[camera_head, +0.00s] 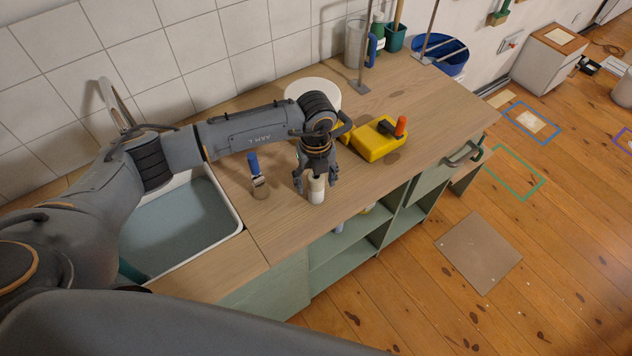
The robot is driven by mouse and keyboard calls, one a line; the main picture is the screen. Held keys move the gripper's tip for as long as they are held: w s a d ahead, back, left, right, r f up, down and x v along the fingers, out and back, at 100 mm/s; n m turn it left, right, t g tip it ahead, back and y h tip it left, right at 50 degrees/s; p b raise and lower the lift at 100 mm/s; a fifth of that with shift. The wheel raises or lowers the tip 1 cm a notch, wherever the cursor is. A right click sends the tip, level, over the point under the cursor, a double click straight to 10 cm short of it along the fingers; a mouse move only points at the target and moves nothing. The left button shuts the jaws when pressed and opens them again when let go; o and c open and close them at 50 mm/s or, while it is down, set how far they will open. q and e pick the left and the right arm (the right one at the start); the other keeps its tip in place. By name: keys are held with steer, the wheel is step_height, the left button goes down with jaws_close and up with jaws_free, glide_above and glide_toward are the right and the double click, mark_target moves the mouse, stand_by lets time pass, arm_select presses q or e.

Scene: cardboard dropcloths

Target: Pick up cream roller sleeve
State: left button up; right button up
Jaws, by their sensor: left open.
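The cream roller sleeve (317,192) stands upright on the wooden worktop, close to its front edge. My left gripper (315,184) points down from above with its fingers apart, one on each side of the sleeve's upper part. I cannot tell whether the fingers touch it. The gripper hides part of the sleeve's top. My right gripper does not show.
A blue-handled brush (255,172) stands left of the gripper, beside the sink basin (185,225). A white bucket (312,90) is behind my arm. A yellow box (377,141) with an orange-topped item lies to the right. The worktop (440,110) is clear farther right.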

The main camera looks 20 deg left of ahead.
arm_select(q)
steer(key=shift+f, duration=1.25)
steer(key=c, duration=1)
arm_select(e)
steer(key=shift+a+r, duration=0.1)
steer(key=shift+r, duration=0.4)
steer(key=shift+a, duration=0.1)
